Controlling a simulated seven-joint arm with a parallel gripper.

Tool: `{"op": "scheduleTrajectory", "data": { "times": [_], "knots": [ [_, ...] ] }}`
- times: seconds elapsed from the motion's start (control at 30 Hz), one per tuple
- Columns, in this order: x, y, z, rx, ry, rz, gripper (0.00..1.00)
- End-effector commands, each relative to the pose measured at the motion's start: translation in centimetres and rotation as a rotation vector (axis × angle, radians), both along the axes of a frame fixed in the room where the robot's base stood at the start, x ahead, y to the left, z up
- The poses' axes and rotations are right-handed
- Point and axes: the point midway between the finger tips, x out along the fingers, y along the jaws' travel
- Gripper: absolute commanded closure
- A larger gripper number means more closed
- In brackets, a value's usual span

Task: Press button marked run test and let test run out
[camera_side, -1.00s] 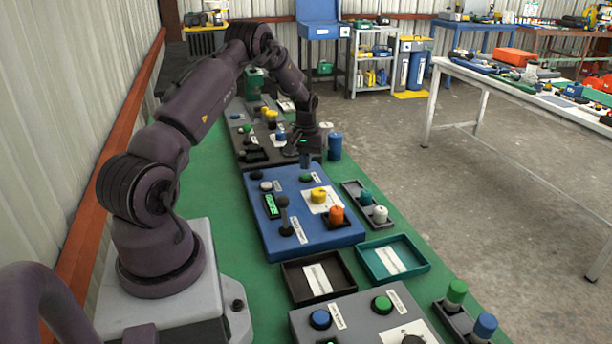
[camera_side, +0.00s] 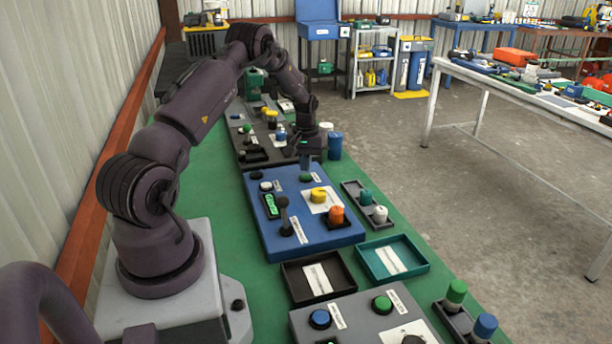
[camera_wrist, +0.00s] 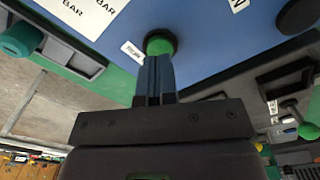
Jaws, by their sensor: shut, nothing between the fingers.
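A blue panel (camera_side: 330,238) lies on the green bench. A round green button (camera_side: 305,178) sits at its far edge, with a small white label whose wording is hard to read. In the wrist view the green button (camera_wrist: 160,43) is just beyond my fingertips, with the label (camera_wrist: 132,52) beside it. My gripper (camera_side: 306,168) is shut and empty, pointing down over the button. I cannot tell whether the tips touch it. A small display (camera_side: 271,205) on the panel glows green; its text is too small to read.
The panel also holds a black lever (camera_side: 285,215), a yellow knob (camera_side: 318,195) and an orange knob (camera_side: 336,214). A black tray (camera_side: 318,278) and a teal tray (camera_side: 393,259) lie in front. A grey panel (camera_side: 350,315) is nearest. A blue cylinder (camera_side: 335,146) stands beyond.

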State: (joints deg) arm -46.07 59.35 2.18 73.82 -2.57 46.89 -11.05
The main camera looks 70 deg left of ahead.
Motion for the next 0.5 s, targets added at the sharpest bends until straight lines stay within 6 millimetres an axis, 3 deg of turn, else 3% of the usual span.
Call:
{"op": "scheduleTrajectory", "data": {
  "times": [0.5],
  "knots": [
    [0.0, 0.0, -1.06, 0.0, 0.0, 0.0, 1.0]
  ]
}}
